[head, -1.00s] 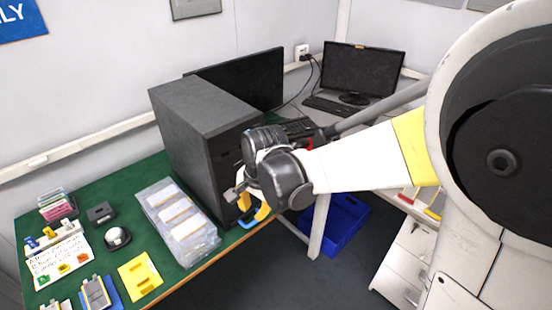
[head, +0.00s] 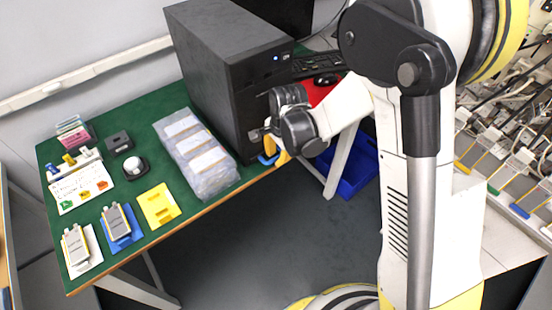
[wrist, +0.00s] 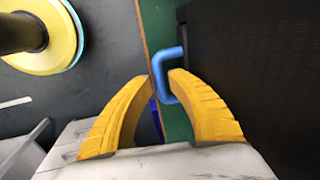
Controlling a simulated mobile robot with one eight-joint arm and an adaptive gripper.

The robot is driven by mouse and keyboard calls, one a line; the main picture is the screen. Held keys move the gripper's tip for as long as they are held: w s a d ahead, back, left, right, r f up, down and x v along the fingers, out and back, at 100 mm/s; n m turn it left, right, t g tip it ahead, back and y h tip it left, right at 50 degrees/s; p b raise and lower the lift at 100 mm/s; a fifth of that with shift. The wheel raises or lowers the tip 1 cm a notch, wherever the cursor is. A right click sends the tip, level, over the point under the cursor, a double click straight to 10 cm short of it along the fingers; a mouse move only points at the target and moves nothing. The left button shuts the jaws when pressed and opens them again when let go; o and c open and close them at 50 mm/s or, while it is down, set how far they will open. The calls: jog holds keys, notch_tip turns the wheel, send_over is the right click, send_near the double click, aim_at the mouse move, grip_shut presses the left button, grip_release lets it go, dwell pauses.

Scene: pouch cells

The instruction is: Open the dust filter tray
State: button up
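The dust filter tray shows as a blue handle (wrist: 158,72) low on the front of the black computer tower (head: 205,55). In the head view the handle (head: 266,160) shows beside my gripper (head: 273,146). The tray body is not visible. In the wrist view my gripper (wrist: 162,77) has its two yellow fingers apart, with the handle's bar between the fingertips in the picture. The right finger hides part of the handle. I cannot tell whether either finger touches it.
The tower stands on a green-topped table (head: 140,115) with a clear plastic-wrapped pack (head: 207,178) beside it. A yellow tray (head: 158,205) and pouch cells lie further left. A blue bin (head: 358,172) is under the table. A keyboard and mouse are behind my gripper.

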jog(key=shift+f, duration=0.15)
jog(key=shift+c, duration=0.3)
grip_shut()
jog(key=shift+s, duration=0.1)
